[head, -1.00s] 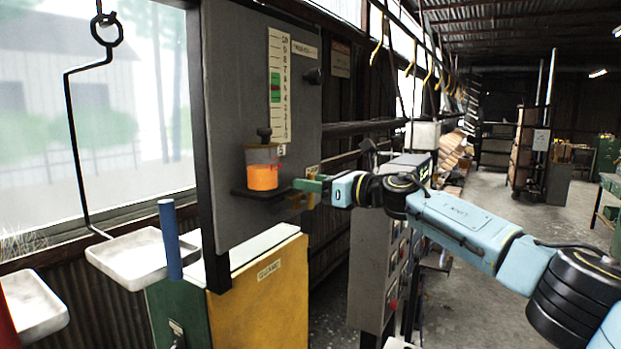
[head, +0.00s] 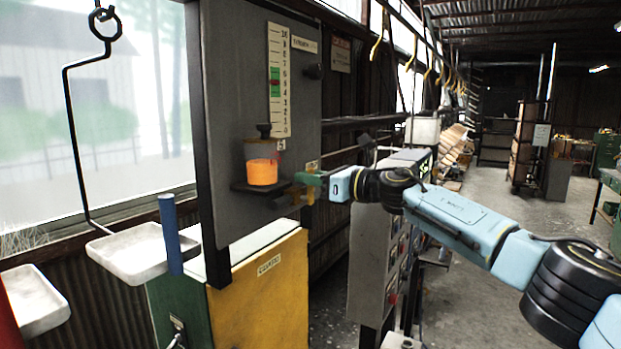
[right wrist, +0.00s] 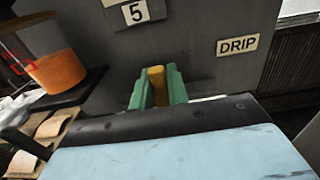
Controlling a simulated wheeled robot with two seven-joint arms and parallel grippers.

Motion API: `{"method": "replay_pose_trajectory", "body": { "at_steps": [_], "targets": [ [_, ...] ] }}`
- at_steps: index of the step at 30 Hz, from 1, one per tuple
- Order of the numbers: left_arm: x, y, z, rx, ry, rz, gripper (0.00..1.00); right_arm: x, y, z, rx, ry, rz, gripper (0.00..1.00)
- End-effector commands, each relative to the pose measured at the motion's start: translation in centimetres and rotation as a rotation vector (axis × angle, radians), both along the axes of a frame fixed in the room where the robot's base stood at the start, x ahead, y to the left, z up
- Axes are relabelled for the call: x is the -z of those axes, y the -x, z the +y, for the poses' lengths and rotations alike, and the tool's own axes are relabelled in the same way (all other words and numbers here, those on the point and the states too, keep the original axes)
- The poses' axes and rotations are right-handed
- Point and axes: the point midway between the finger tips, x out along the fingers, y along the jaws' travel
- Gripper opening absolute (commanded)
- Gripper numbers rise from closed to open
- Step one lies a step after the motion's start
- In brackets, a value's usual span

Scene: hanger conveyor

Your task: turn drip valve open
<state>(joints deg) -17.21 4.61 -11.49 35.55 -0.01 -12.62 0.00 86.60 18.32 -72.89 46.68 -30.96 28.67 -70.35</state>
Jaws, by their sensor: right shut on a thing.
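The drip valve handle (right wrist: 157,84) is a small yellow-brown piece on the grey panel, below and left of a DRIP label (right wrist: 238,45) in the right wrist view. My right gripper (right wrist: 158,88) has its green fingers shut on it, one on each side. In the head view my right gripper (head: 308,180) reaches the panel from the right, just beside the orange-filled cup (head: 262,172). The cup stands on a dark shelf and also shows at the left of the right wrist view (right wrist: 57,71). My left gripper is not in view.
The grey panel (head: 232,110) carries a numbered scale (head: 279,82) with a green band. A yellow cabinet (head: 262,295) stands below it. White trays (head: 138,252) hang at left. A grey control box (head: 372,260) stands under my right arm.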

Motion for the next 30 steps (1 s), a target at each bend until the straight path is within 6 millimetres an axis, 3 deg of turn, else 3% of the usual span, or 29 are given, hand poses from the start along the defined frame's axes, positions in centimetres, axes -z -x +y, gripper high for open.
{"method": "replay_pose_trajectory", "body": {
  "at_steps": [8, 21, 30],
  "targets": [
    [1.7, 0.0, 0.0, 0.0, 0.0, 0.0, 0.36, 0.3, 0.4, 0.3, -0.001, 0.049, -0.069, 0.0],
    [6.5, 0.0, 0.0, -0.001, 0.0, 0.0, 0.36, 0.8, 1.6, 1.1, 0.0, 0.235, -0.325, 0.0],
    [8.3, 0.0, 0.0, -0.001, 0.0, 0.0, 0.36, 1.0, 2.2, 1.6, -0.001, 0.33, -0.454, 0.0]
  ]
}}
